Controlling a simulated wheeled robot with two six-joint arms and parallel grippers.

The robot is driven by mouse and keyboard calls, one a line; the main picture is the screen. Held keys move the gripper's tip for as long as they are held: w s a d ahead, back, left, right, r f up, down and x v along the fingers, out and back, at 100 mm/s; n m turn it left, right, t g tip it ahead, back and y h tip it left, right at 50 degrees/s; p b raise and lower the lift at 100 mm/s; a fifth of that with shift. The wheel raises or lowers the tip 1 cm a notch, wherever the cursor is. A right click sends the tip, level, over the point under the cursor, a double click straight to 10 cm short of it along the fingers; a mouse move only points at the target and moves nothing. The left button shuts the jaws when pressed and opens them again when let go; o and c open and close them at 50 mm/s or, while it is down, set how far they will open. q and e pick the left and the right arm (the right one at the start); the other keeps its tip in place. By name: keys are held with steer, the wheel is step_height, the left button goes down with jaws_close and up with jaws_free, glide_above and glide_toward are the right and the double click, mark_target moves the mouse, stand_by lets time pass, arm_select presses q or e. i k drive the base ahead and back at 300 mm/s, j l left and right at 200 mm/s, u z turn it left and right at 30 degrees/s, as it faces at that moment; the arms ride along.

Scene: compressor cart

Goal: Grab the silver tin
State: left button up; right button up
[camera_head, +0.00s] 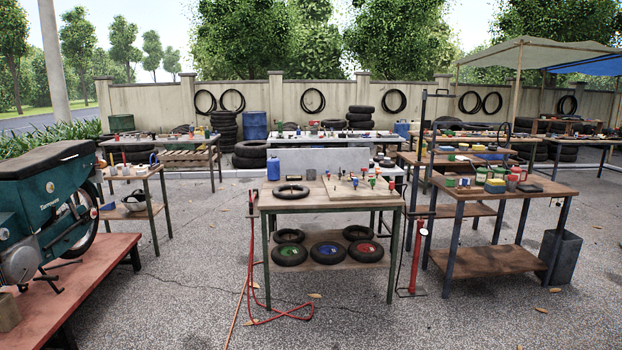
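I cannot single out the silver tin with certainty, as the small items on the tables are too small to tell apart. Small pale grey items (126,171) stand on the left wooden table (157,172), and one of them may be a tin. Mixed small items also lie on the centre table (300,207) and the right table (545,190). Neither of my grippers shows in the head view.
A teal motorbike (45,215) stands on a reddish low bench (75,290) at the left. A red hose (262,320) lies on the ground by the centre table. A red floor pump (412,265) stands right of it. Open paving lies in front.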

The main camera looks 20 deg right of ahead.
mark_target(311, 174)
steer(key=i+l+z, duration=0.1)
steer(key=i+l, duration=0.15)
steer(key=i, duration=0.3)
steer(key=i+l+z, duration=0.1)
steer(key=i+l, duration=0.15)
steer(key=i, duration=0.3)
steer(key=i+l+z, duration=0.15)
steer(key=i, duration=0.35)
